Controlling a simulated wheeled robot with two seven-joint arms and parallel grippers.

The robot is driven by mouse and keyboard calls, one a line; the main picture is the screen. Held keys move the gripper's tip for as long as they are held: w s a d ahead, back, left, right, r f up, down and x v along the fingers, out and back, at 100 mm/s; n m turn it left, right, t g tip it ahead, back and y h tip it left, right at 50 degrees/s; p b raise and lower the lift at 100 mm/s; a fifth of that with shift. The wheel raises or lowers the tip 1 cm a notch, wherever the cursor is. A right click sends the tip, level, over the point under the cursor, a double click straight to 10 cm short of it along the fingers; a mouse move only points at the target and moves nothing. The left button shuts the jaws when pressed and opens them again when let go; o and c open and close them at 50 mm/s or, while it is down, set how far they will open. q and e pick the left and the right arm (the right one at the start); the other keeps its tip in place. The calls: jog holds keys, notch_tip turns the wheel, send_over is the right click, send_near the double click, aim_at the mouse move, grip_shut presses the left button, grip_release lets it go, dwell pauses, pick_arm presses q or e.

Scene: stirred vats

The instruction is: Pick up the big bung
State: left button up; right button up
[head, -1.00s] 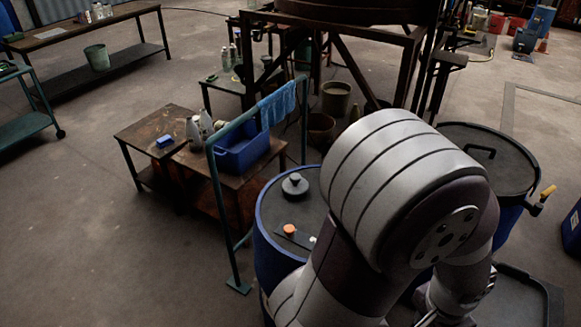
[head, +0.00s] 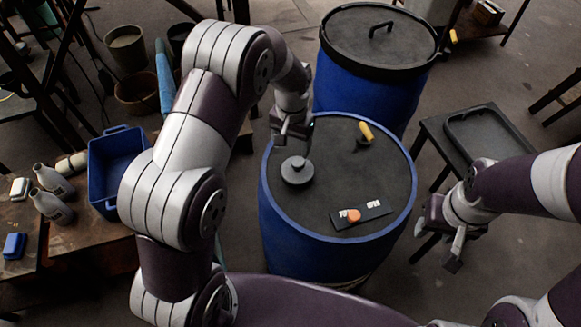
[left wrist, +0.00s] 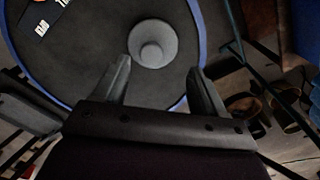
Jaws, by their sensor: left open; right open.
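The big bung (head: 297,171) is a dark grey round plug with a raised knob. It sits on the dark top of the near blue drum (head: 300,235), left of its middle. My left gripper (head: 294,138) is open above and just behind the bung, apart from it. In the left wrist view the bung (left wrist: 152,43) shows beyond and between the two open fingers (left wrist: 157,65), with nothing between them. My right gripper (head: 452,245) is open and empty to the right of the drum.
An orange cap (head: 353,215) on a black labelled strip (head: 375,211) and a yellow-handled item (head: 366,131) share the drum top. A second lidded drum (head: 378,40) stands behind. A black tray (head: 485,135) is right; a blue bin (head: 112,165) and bottles are left.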

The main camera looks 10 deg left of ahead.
aim_at(297, 162)
pick_arm(q)
jog(key=f, duration=0.1)
jog(key=d+f, duration=0.1)
jog(key=f, duration=0.1)
jog(key=w+f, duration=0.1)
jog(key=shift+d+f, duration=0.2)
jog(key=shift+d, duration=0.05)
jog(key=f+p, duration=0.1)
jog(key=f, duration=0.3)
jog(key=shift+s+a+p, duration=0.1)
jog(key=shift+a+p, duration=0.1)
jog(key=shift+p, duration=0.2)
jog(key=shift+f, duration=0.4)
jog(key=shift+d+f, duration=0.1)
jog(key=shift+d, duration=0.1)
jog(key=c, duration=1.2)
pick_arm(e)
jog(key=shift+w+d+r, duration=0.4)
jog(key=shift+d+r, duration=0.1)
jog(key=shift+r, duration=0.3)
